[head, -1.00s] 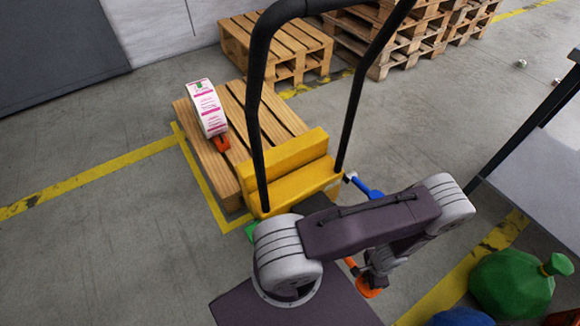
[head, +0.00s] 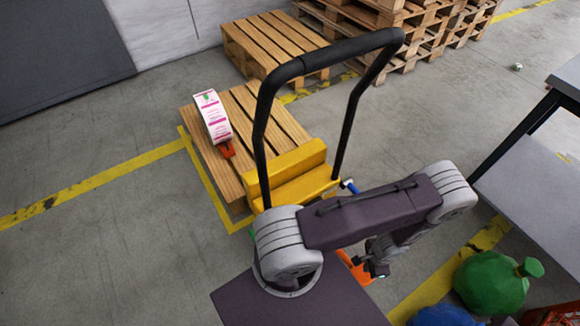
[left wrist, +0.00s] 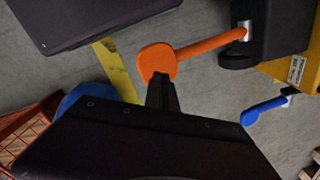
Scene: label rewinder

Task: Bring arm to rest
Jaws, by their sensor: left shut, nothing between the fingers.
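My left arm reaches across the lower middle of the head view, bent at the elbow. Its left gripper (head: 377,270) points down near an orange lever (head: 355,268), partly covered by my forearm. In the left wrist view the gripper's dark fingers (left wrist: 162,92) are together and empty. Their tips overlap the flat orange end of the lever (left wrist: 157,60) in the picture; I cannot tell whether they touch. My right gripper is not in view.
A green sack (head: 490,283) and a table (head: 540,185) are at right. Floor at left is clear.

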